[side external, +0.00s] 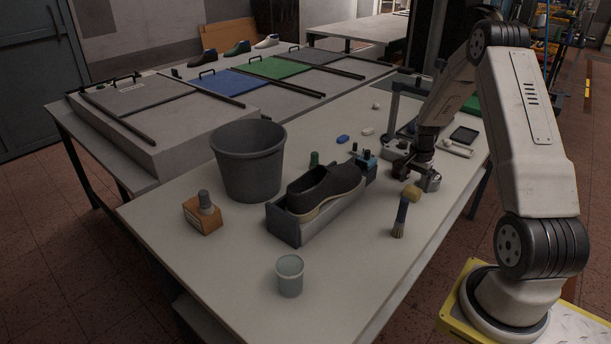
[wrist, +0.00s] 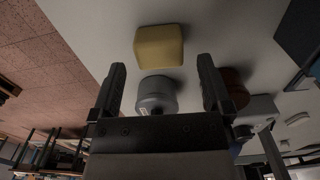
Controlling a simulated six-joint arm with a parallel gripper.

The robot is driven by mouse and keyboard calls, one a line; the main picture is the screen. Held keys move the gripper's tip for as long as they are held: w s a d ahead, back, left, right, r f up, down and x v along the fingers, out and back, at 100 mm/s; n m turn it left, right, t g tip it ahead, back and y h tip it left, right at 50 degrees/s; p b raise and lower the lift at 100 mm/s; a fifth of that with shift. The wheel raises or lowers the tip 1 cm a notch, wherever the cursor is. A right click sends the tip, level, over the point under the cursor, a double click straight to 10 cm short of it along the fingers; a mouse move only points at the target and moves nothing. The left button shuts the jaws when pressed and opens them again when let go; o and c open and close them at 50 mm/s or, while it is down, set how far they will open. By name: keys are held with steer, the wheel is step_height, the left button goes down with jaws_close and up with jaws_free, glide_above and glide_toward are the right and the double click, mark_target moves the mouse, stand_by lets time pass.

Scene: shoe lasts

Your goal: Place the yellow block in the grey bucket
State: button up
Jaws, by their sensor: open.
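My gripper (side external: 405,171) is low over the table, just behind the block in the side view. In the wrist view my gripper (wrist: 161,67) has its two dark fingers spread apart, and they do not hold the block. The grey bucket (side external: 250,170) stands upright at the left of the table; its bottom inside is hidden.
A dark shoe (side external: 325,188) in a grey box lies between bucket and block. A brush (side external: 400,218) lies close to the block. A wooden block with a grey knob (side external: 203,213) and a clear cup (side external: 290,275) stand nearer the front. The front right of the table is clear.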

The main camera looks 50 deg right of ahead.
mark_target(413, 188)
steer(key=shift+f, duration=1.85)
steer(key=c, duration=1.3)
steer(key=shift+c, duration=0.2)
steer(key=shift+r, duration=0.15)
steer(key=shift+r, duration=0.9)
steer(key=s+a+r, duration=0.9)
steer(key=s+r, duration=0.1)
steer(key=r, duration=0.1)
steer(key=shift+s+a, duration=0.2)
steer(key=shift+s, duration=0.1)
